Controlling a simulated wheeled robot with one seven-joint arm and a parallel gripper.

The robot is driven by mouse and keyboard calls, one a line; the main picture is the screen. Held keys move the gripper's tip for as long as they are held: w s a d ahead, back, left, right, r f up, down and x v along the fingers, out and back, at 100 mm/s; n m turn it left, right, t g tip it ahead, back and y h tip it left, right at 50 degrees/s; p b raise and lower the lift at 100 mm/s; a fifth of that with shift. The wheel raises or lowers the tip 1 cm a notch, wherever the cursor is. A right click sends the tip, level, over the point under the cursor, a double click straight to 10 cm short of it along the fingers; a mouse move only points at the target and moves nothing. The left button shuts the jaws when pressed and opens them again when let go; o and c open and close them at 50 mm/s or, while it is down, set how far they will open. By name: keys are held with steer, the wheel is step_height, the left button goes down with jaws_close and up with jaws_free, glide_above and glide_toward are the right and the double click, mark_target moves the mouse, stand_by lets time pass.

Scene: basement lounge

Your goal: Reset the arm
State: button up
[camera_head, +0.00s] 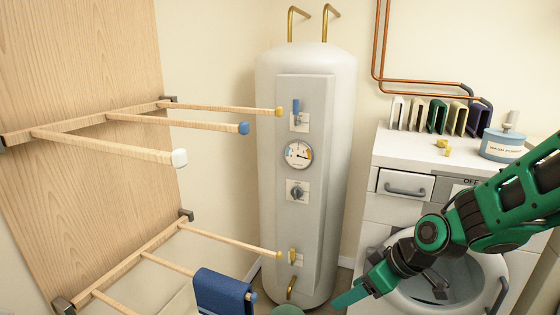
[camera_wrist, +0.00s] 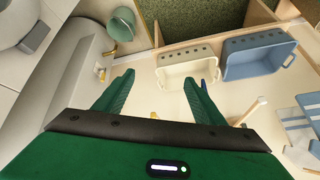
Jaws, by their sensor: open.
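My green arm (camera_head: 500,205) reaches in from the right in the head view, bent in front of the washing machine. My gripper (camera_head: 352,293) is low, near the bottom edge, between the white tank and the machine, with part of it cut off by the frame. In the wrist view my gripper (camera_wrist: 158,82) shows two green fingers spread apart with nothing between them. It is open and empty, above the pale floor area and pointing toward a cream bin (camera_wrist: 188,70).
The white tank (camera_head: 309,170) stands left of my arm. Wooden rails (camera_head: 190,125) jut out at left, with a blue cloth (camera_head: 222,291) on the lower ones. The washer (camera_head: 400,150) is behind my arm. A blue bin (camera_wrist: 255,62) and a green bucket (camera_wrist: 121,25) show in the wrist view.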

steer(key=s+d+r+m+g+h, duration=0.1)
steer(key=s+d+r+m+h, duration=0.15)
steer(key=d, duration=0.45)
steer(key=s+d+r+m+h, duration=0.1)
steer(key=s+d+m, duration=0.3)
steer(key=d, duration=0.4)
steer(key=s+d+r+m+g, duration=0.1)
steer(key=s+d+r+m, duration=0.1)
steer(key=s+d+m, duration=0.2)
steer(key=s+d+r+m+g+h, duration=0.1)
steer(key=s+d+m, duration=0.3)
steer(key=s, duration=0.6)
steer(key=shift+s+d+r+g, duration=0.2)
steer(key=shift+d+r+g, duration=0.2)
steer(key=shift+r, duration=0.25)
steer(key=shift+m+h, duration=0.25)
steer(key=shift+w+f, duration=0.25)
steer(key=shift+w, duration=0.4)
